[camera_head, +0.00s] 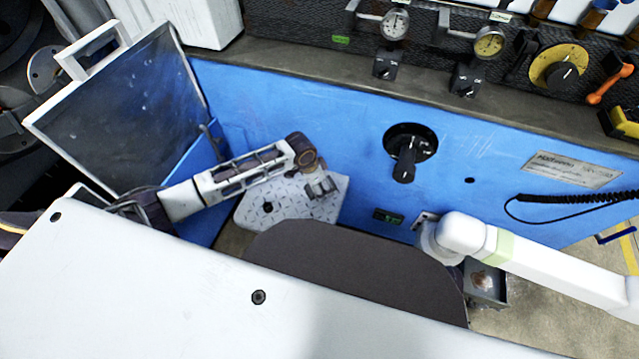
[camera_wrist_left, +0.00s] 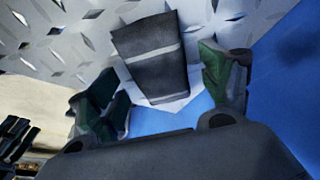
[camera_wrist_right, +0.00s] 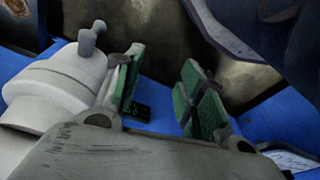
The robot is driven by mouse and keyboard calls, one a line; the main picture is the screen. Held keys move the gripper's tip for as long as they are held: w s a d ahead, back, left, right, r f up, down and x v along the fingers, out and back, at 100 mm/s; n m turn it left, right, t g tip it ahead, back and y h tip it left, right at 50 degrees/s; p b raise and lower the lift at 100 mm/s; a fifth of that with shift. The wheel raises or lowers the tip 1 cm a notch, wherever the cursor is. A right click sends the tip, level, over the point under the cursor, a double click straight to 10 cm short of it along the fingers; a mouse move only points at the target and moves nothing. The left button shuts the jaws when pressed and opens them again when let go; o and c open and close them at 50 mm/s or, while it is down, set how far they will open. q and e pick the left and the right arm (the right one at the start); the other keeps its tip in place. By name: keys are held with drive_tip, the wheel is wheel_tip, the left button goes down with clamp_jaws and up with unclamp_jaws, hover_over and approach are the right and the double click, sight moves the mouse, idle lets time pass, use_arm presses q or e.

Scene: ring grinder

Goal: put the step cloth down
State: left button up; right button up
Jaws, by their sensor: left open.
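The step cloth (camera_wrist_left: 150,60) is a dark grey folded piece with a pale stripe. In the left wrist view it lies on the light diamond-patterned step plate (camera_wrist_left: 225,12), near its edge. My left gripper (camera_wrist_left: 168,88) is open, with its green-padded fingers apart on either side of the cloth's near end; I cannot tell whether they touch it. In the head view the left gripper (camera_head: 322,187) is over the right part of the step plate (camera_head: 285,205); the cloth is hard to make out there. My right gripper (camera_wrist_right: 158,97) is open and empty in the right wrist view.
A blue machine front (camera_head: 340,120) with a black rotary switch (camera_head: 404,170) rises behind the step. A hinged dark panel (camera_head: 130,110) stands at the left. A small grey bin (camera_head: 487,287) sits on the floor at the right. Gauges (camera_head: 489,42) line the ledge above.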

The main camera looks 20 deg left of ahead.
sight(311, 189)
use_arm(q)
drive_tip(key=shift+r, duration=0.1)
drive_tip(key=shift+a+r, duration=0.1)
drive_tip(key=shift+r, duration=0.5)
drive_tip(key=p+v, duration=0.2)
drive_tip(key=v, duration=0.3)
drive_tip(key=shift+s, duration=0.1)
drive_tip(key=shift+p+v, duration=0.65)
drive_tip(key=shift+v, duration=2.25)
use_arm(e)
wheel_tip(311, 189, down, 8)
drive_tip(key=d, duration=0.1)
drive_tip(key=shift+s+d, duration=0.35)
drive_tip(key=shift+d, duration=0.05)
